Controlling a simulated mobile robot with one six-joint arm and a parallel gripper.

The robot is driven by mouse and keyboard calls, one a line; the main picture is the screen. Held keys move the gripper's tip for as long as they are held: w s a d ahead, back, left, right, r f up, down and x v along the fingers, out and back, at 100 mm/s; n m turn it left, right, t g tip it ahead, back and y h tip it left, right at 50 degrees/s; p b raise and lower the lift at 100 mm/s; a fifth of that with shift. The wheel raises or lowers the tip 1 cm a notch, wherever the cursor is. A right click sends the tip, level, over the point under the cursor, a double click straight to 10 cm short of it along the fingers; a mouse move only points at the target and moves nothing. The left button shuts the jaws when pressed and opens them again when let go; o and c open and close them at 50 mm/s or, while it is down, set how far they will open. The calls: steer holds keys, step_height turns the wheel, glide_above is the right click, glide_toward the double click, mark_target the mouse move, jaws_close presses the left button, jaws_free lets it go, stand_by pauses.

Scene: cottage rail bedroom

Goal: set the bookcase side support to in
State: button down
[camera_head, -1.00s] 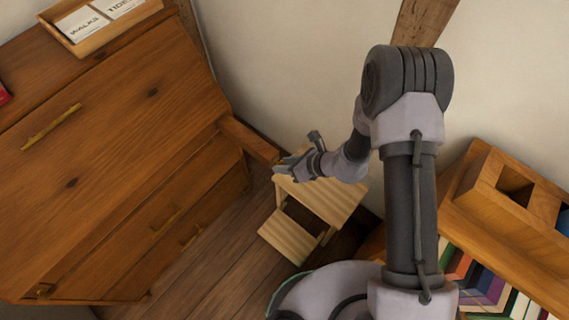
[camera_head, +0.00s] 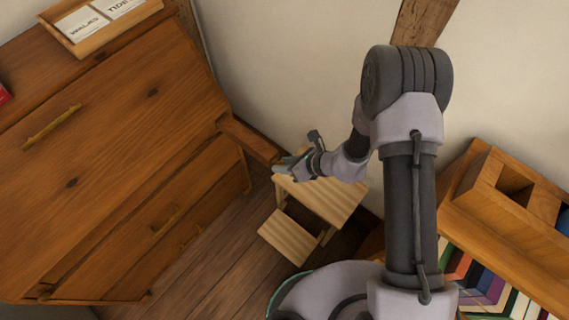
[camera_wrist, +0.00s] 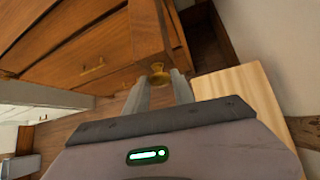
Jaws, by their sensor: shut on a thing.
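The bookcase side support (camera_head: 247,138) is a wooden bar standing out from the right side of the wooden bureau (camera_head: 110,150). It also shows in the wrist view (camera_wrist: 147,32), where a small brass knob (camera_wrist: 158,72) sits on its end. My gripper (camera_head: 280,168) is at the outer end of the bar. In the wrist view my gripper (camera_wrist: 160,84) has its two fingers either side of the knob, shut on it. The fingers partly hide the knob's lower part.
A pale wooden step stool (camera_head: 320,200) stands on the floor just below and beside my gripper. A bookcase (camera_head: 490,220) with books is at the right. The wall is close behind. Dark floorboards (camera_head: 215,280) are clear in front of the bureau.

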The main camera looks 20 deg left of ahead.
mark_target(233, 123)
steer(key=w+a, duration=0.2)
steer(key=a, duration=0.5)
steer(key=w+a+b, duration=0.1)
steer(key=w+a, duration=0.1)
steer(key=a, duration=0.5)
steer(key=w+a, duration=0.2)
steer(key=a, duration=0.6)
steer(key=shift+w+a+b, duration=0.1)
steer(key=shift+w+b, duration=0.1)
steer(key=shift+b, duration=0.2)
steer(key=shift+w+a+r, duration=0.1)
steer(key=shift+a, duration=0.15)
steer(key=c, duration=1.5)
jaws_free()
steer(key=o, duration=0.4)
steer(key=shift+a, duration=0.2)
steer(key=shift+o, duration=0.2)
steer(key=shift+d, duration=0.1)
steer(key=p+v, duration=0.5)
steer(key=v, duration=1.2)
steer(key=shift+d, duration=0.2)
